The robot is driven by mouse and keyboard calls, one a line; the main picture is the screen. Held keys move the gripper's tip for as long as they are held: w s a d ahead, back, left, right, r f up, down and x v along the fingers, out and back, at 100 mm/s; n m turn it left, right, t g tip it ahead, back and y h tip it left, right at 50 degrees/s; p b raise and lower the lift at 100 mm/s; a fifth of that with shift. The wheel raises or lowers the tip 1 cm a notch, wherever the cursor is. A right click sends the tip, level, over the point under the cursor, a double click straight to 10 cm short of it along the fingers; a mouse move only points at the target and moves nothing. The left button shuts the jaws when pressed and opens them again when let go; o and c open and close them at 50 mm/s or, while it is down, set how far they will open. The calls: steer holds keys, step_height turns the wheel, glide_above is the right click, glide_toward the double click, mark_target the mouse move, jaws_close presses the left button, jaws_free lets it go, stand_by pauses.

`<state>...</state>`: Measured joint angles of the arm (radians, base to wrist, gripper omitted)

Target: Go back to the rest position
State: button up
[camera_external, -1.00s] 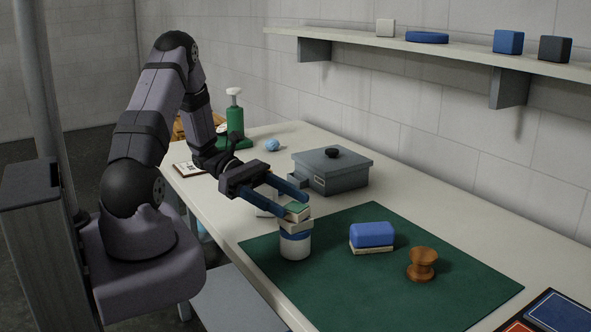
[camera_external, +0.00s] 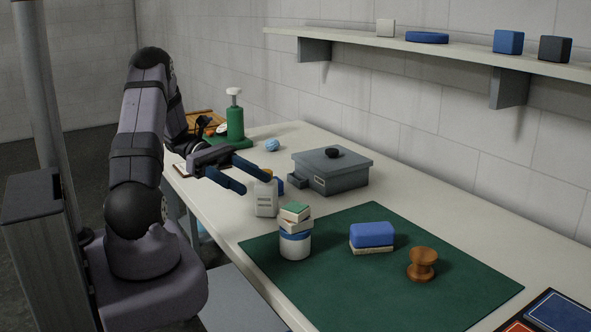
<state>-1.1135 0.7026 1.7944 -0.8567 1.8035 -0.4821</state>
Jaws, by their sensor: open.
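My gripper (camera_external: 256,183) is open and empty, with dark blue fingers. It hangs above the left part of the table (camera_external: 480,228), just up and left of a small white labelled bottle (camera_external: 265,200). A stack stands on the left corner of the green mat (camera_external: 350,285): a white jar with a blue band (camera_external: 295,246), a pale block on it, and a green-topped block (camera_external: 295,211) on top. My gripper is apart from the stack.
A grey lidded box (camera_external: 332,172) stands behind the bottle. A blue and cream sponge (camera_external: 371,237) and a wooden spool (camera_external: 422,264) sit on the mat. A green dispenser (camera_external: 235,124) and a light blue ball (camera_external: 272,145) are farther back. A shelf (camera_external: 450,52) runs along the wall.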

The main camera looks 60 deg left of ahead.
steer(key=s+d+r+m+g+y+p, duration=0.1)
steer(key=s+d+m+g+y+p, duration=0.1)
steer(key=d+m+g, duration=0.5)
steer(key=s+d+f+m+t+y+b, duration=0.1)
steer(key=s+d+f+m+y, duration=0.3)
steer(key=d+f+m+y, duration=0.4)
step_height(320, 180, down, 2)
steer(key=m+y+b, duration=0.1)
steer(key=m+y, duration=0.3)
steer(key=m, duration=0.3)
steer(key=shift+s+d+m+y, duration=0.15)
steer(key=shift+d+m+y, duration=0.15)
steer(key=shift+d, duration=0.1)
